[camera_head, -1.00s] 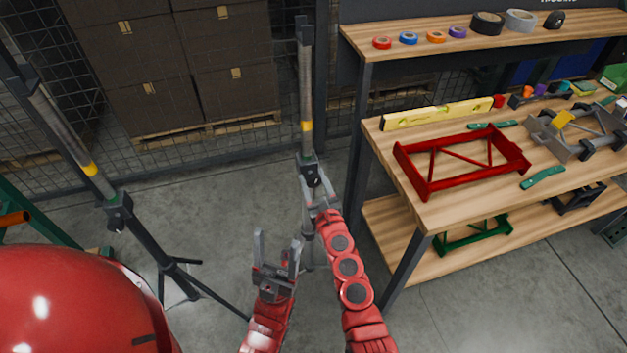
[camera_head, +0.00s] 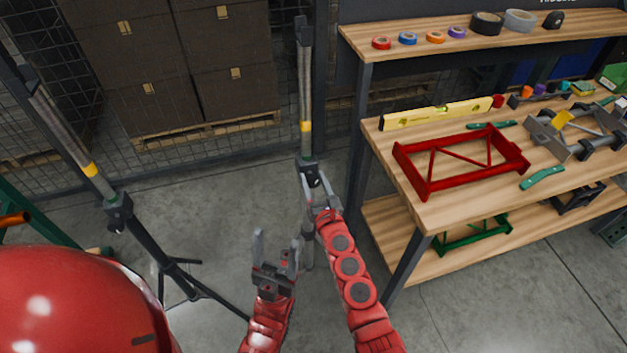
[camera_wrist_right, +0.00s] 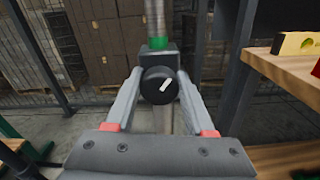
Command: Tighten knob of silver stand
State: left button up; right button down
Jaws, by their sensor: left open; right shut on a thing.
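The silver stand (camera_head: 305,85) is upright in the middle of the head view, with a yellow band on its pole and a dark clamp collar below it. Its round black knob (camera_wrist_right: 159,86) sits between the fingers of my right gripper (camera_head: 316,184) in the right wrist view, with a slanted white mark on its face. The right gripper is shut on this knob. My left gripper (camera_head: 275,250) is open and empty, below and left of the right one, apart from the stand. The stand's lower part is partly hidden by my arms.
A second stand (camera_head: 70,140) with a similar pole leans across the left side, its tripod legs spread on the floor. A workbench (camera_head: 450,205) with a red frame (camera_head: 462,160) and yellow level (camera_head: 437,114) is at right. Mesh fence and boxes (camera_head: 185,100) are behind.

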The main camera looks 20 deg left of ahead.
jog(key=m, duration=0.3)
jog(key=shift+m, duration=0.4)
jog(key=m, duration=0.4)
jog(key=shift+w+d, duration=0.1)
jog(key=shift+d, duration=0.05)
jog(key=m, duration=0.4)
jog(key=shift+f, duration=0.1)
jog(key=m, duration=0.3)
jog(key=shift+m, duration=0.4)
jog(key=m+p, duration=0.1)
jog(key=m, duration=0.4)
jog(key=shift+f, duration=0.15)
jog(key=m+p, duration=0.1)
jog(key=m, duration=0.2)
jog(key=shift+f+m+p, duration=0.1)
jog(key=shift+m+p, duration=0.75)
jog(key=shift+m, duration=1.05)
